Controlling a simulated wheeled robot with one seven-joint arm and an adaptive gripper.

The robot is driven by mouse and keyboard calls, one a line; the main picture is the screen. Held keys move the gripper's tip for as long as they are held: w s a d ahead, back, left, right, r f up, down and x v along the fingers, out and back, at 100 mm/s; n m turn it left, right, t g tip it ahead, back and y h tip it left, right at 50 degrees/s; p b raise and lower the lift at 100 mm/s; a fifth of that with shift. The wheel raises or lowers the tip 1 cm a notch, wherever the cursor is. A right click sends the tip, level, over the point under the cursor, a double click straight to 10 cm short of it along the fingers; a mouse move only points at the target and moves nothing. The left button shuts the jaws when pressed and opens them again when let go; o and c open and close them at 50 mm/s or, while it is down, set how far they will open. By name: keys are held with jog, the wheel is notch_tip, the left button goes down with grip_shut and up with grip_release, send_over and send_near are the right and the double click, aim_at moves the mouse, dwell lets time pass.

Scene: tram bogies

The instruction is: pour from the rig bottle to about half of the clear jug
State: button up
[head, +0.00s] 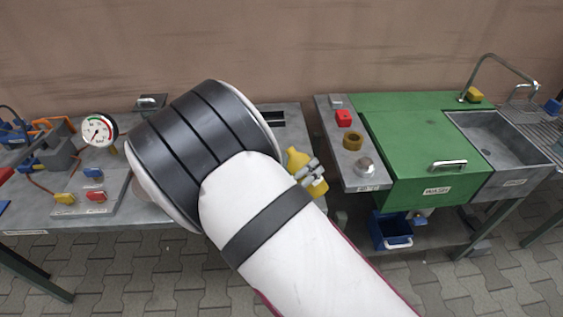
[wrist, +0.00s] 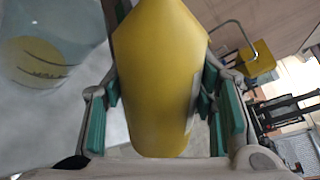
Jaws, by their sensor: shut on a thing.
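The yellow rig bottle (wrist: 158,75) fills the middle of the wrist view, between the green pads of my gripper (wrist: 160,95). My gripper is shut on it. In the head view the bottle (head: 297,158) shows partly beside my gripper (head: 309,174) and looks somewhat tilted; my arm hides the rest. The clear jug (wrist: 75,18) is at the upper left of the wrist view, apart from the bottle. Something yellow, with dark lines across it, shows in or through the jug low down. The jug is hidden in the head view. No stream of liquid is visible.
A grey bench (head: 25,215) with a pressure gauge (head: 98,130) and valves is at left. At right stand a green wash unit (head: 425,150) and a sink (head: 500,140). A grey ledge (head: 350,175) holds several small objects. A blue bin (head: 390,230) sits below.

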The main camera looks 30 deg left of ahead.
jog(key=shift+f, duration=0.2)
dwell(0.4)
jog(key=shift+s+d+r+n+p, duration=0.1)
jog(key=shift+d+r+n+p, duration=0.2)
jog(key=shift+r+n+p, duration=0.5)
dwell(1.7)
jog(key=shift+d+f+n+g+h, duration=0.1)
jog(key=shift+f+n+g+h, duration=0.3)
jog(key=shift+n+h, duration=0.25)
dwell(1.8)
jog(key=shift+a+r+n+p, duration=0.35)
jog(key=shift+r+n, duration=0.25)
jog(key=shift+n, duration=0.15)
dwell(1.7)
